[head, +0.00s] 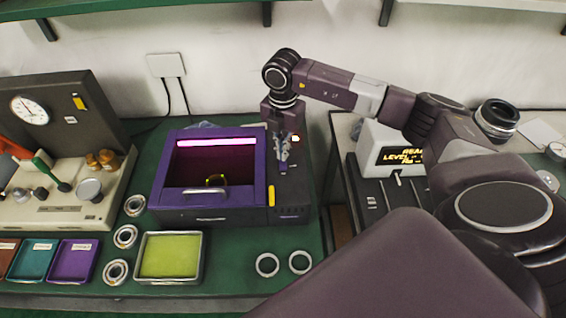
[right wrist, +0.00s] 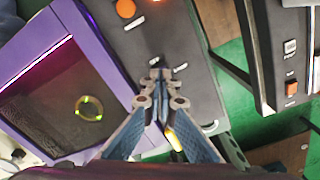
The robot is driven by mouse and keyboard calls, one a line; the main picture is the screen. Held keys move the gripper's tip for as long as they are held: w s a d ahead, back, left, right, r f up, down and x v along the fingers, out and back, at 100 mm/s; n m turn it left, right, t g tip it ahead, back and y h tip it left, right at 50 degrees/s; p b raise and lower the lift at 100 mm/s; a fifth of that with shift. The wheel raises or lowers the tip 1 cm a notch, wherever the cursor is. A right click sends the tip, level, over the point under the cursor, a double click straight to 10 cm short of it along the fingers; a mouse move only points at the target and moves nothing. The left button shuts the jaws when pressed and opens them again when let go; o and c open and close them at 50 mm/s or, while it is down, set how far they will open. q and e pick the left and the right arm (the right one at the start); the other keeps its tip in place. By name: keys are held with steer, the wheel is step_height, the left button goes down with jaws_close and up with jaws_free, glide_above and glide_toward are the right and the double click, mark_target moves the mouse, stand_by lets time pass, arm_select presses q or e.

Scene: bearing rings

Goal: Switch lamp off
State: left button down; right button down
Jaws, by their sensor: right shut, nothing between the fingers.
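The purple lamp box (head: 165,207) stands on the green bench, and its window also shows in the right wrist view (right wrist: 50,75). Inside it a pinkish-white tube (head: 217,146) glows, so the lamp is lit. A dark control panel (head: 296,190) forms the box's right side. My right gripper (head: 283,168) is shut and empty, pointing down over this panel. In the right wrist view its fingertips (right wrist: 157,70) hide part of the panel, and I cannot tell whether they touch it. My left gripper is not in view.
An orange round button (right wrist: 125,8) sits on the panel beyond the fingertips. A yellow-green tray (head: 170,283) and several bearing rings (head: 125,237) lie near the box. A machine with a lit display (head: 403,155) stands at right, across a gap.

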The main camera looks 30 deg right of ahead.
steer(key=shift+s+f+b, duration=0.1)
steer(key=shift+f+b, duration=0.75)
steer(key=shift+f, duration=0.3)
stand_by(0.4)
steer(key=shift+r+p, duration=0.65)
steer(key=shift+r, duration=0.1)
steer(key=shift+r+p, duration=1.75)
steer(key=shift+r, duration=1.05)
steer(key=shift+f, duration=0.1)
